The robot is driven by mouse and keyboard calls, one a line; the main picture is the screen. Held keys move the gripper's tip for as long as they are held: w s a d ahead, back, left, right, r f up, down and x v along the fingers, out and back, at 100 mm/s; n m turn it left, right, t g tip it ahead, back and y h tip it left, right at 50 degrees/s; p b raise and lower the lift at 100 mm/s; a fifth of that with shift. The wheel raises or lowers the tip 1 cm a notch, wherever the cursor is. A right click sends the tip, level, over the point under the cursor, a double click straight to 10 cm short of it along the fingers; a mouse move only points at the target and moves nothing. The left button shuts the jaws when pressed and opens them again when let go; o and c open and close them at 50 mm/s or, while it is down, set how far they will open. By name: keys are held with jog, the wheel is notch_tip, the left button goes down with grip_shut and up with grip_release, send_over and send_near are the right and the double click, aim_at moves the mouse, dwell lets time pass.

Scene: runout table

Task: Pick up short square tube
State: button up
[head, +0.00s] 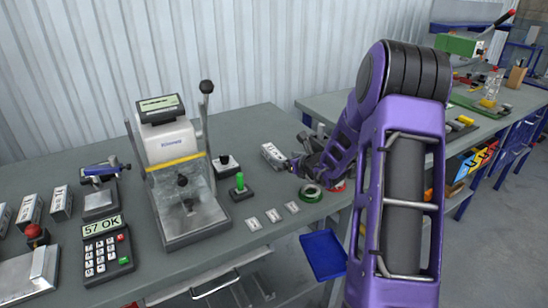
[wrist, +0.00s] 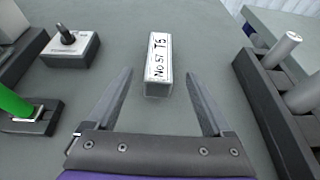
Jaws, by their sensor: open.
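The short square tube (wrist: 158,68) is a pale block with black lettering, "No 57 T5", on its upper face. In the wrist view it lies on the grey table, ahead of my gripper (wrist: 160,95) and roughly centred between its fingers. The fingers are open, with nothing between them but the near end of the tube close to the fingertips. In the head view the tube (head: 272,154) lies near the table's right end, just left of my gripper (head: 295,164). My arm hides part of the area behind it.
In the wrist view a dark rack (wrist: 275,110) with grey cylinders stands at right. A black-knobbed block (wrist: 70,46) and a green-handled stamp (wrist: 18,105) stand at left. In the head view a green tape roll (head: 311,193) sits near the gripper, and a press machine (head: 178,170) stands further left.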

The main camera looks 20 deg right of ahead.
aim_at(275, 156)
jog(key=x, duration=0.8)
jog(key=shift+w+f, duration=0.1)
grip_shut()
